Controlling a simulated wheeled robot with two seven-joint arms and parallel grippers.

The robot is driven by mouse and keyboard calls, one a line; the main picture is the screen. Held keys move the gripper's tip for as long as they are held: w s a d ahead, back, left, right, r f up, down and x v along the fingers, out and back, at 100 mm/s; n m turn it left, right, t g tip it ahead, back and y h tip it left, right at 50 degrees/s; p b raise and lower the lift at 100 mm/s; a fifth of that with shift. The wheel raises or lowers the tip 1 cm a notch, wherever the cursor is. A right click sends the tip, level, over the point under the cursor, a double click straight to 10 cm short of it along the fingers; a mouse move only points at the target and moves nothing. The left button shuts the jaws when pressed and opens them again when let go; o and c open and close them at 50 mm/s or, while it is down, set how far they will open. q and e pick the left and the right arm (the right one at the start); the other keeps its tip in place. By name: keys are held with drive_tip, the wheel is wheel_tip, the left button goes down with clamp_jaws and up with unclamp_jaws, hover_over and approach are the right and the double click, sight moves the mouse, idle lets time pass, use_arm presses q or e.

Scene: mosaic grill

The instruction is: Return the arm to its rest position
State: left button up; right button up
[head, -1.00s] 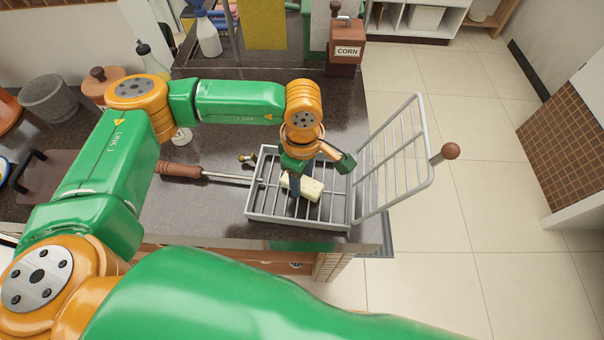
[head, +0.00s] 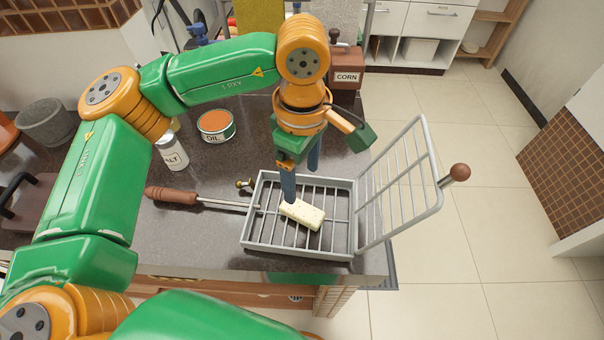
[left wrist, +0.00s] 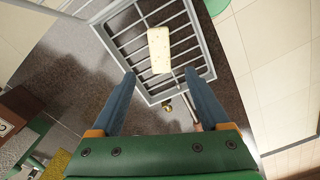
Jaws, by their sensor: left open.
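My left gripper (head: 301,174) is above the wire grill basket (head: 297,252), near its back edge. Its two blue fingers are spread apart with nothing between them, as the left wrist view (left wrist: 162,105) also shows. A pale, speckled block (head: 302,214) lies on the bars inside the basket; it shows in the left wrist view (left wrist: 159,50) beyond the fingertips, apart from them. The basket's hinged lid (head: 402,185) stands open to the right, with a round brown knob (head: 460,172). My right gripper is not in view.
A wooden-handled skewer (head: 170,195) lies left of the basket. A salt can (head: 172,152), an oil tin (head: 216,125) and a brown corn box (head: 346,66) stand farther back. A grey mortar (head: 46,121) is at the far left. Open floor lies right of the counter.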

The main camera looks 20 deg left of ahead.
use_arm(q)
drive_tip(key=shift+r, duration=0.9)
